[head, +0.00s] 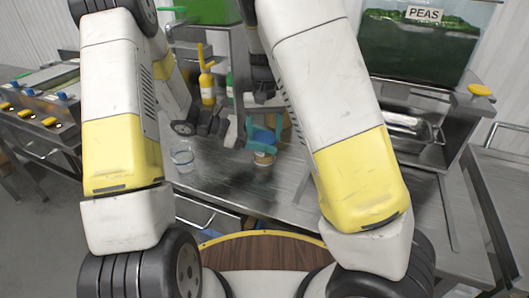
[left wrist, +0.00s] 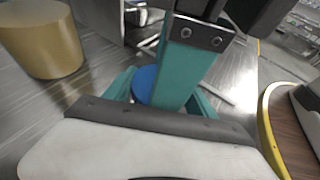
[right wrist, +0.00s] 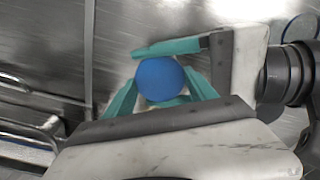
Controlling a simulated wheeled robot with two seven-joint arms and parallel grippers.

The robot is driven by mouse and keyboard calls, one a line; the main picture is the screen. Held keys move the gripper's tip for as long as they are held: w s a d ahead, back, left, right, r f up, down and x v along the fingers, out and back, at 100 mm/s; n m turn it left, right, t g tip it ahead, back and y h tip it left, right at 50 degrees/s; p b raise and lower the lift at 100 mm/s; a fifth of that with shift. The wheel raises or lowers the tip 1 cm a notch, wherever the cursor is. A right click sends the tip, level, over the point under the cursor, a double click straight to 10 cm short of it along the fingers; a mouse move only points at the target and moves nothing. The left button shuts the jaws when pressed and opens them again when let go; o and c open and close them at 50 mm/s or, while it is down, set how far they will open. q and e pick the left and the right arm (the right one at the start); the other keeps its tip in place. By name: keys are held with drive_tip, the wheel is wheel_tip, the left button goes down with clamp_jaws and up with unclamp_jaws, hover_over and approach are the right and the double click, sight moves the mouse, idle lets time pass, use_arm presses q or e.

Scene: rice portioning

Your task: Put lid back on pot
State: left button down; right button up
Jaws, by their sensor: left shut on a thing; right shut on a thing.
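A round blue thing (head: 263,135), perhaps the lid or its knob, shows between my grippers; its flat round face shows in the right wrist view (right wrist: 160,80). My left gripper (head: 247,132) comes from the left and is shut on it, with the blue partly hidden in the left wrist view (left wrist: 146,82). My right gripper (head: 275,132) is shut on it from the right, the two sets of teal fingers crossing closely. A small tan jar (head: 263,159), perhaps the pot, stands on the steel table just below the grippers in the head view.
A tan cylinder (left wrist: 40,40) stands near my left gripper. A clear glass (head: 182,157) is at the left. A yellow bottle (head: 207,88) stands behind. A steel tray (head: 407,122) and a peas bin (head: 420,45) are at right. The table (head: 225,185) is clear in front.

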use_arm(q)
drive_tip(key=shift+a, duration=0.1)
use_arm(e)
drive_tip(key=shift+d, duration=0.1)
drive_tip(key=shift+c, duration=0.2)
drive_tip(key=o, duration=1.6)
drive_tip(key=shift+r, duration=2.3)
drive_tip(key=shift+r, duration=0.1)
drive_tip(key=c, duration=0.4)
drive_tip(key=shift+o, duration=0.2)
wheel_tip(320, 180, up, 8)
drive_tip(key=n, duration=0.1)
drive_tip(key=shift+f, duration=0.25)
